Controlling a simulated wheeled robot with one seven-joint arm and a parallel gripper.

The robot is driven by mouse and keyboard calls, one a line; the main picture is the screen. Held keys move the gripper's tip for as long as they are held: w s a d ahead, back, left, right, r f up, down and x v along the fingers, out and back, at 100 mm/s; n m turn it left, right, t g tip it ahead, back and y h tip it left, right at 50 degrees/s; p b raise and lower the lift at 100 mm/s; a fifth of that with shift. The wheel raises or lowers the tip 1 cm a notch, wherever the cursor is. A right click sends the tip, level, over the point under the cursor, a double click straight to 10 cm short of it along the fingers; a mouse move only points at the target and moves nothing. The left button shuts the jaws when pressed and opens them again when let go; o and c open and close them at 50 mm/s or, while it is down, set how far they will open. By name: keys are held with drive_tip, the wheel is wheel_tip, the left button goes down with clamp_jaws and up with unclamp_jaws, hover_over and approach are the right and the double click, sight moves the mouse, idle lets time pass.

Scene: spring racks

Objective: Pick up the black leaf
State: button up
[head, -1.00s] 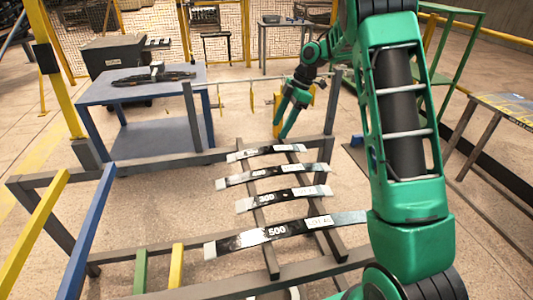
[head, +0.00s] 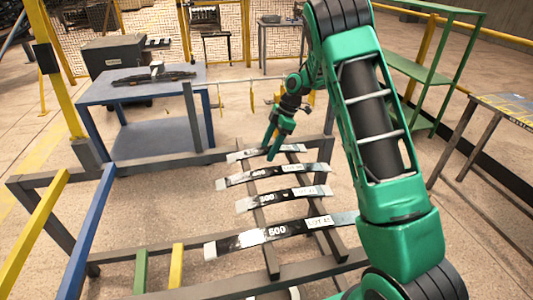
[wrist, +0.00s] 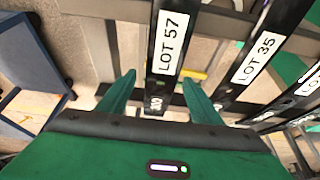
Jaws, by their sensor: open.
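Several dark, curved leaves with pale ends and white labels lie across the rack. In the head view they are the farthest leaf (head: 240,156), the 400 leaf (head: 240,178), the 300 leaf (head: 285,195) and the nearest, longest 500 leaf (head: 295,229). My gripper (head: 271,153) is open and points down at the farthest leaf, hiding part of it. In the wrist view a black leaf labelled LOT 57 (wrist: 167,45) runs between my two open fingers, apart from both. A LOT 35 leaf (wrist: 258,58) lies to its right. I cannot tell the height gap.
The grey rack frame (head: 225,287) surrounds the leaves, with yellow (head: 176,266) and green (head: 140,272) bars at its near left. A blue workbench (head: 140,92) stands behind left. A green shelf (head: 432,72) and a dark table (head: 505,108) stand at the right.

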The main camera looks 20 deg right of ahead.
drive_tip(key=c, duration=1.5)
clamp_jaws()
drive_tip(key=shift+r, duration=0.1)
